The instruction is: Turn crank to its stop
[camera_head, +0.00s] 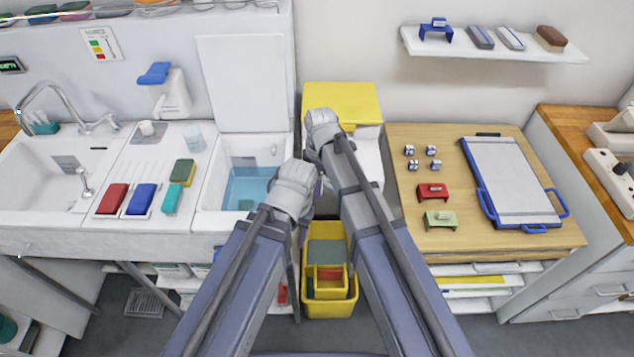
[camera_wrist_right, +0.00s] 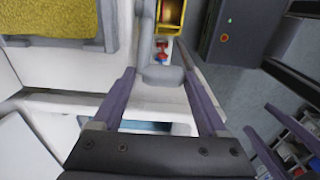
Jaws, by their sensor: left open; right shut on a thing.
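The crank (camera_wrist_right: 163,77) shows in the right wrist view as a grey knob-like part with a grey bar running up from it. My right gripper (camera_wrist_right: 158,74) is around this part, one purple finger on each side, and is shut on it. In the head view my right wrist is in front of the yellow-topped unit (camera_head: 343,98), and the crank and right fingertips are hidden. My left gripper (camera_head: 318,190) is beside the right arm, mostly hidden by its own wrist. Its purple fingers, apart and empty, also show at the right of the right wrist view (camera_wrist_right: 260,118).
A yellow bucket (camera_head: 318,310) stands on the floor below my arms. A water-filled basin (camera_head: 225,170) is at left. A wooden table (camera_head: 490,240) at right carries a blue-handled board (camera_head: 510,180) and small stands. My two arms are close together.

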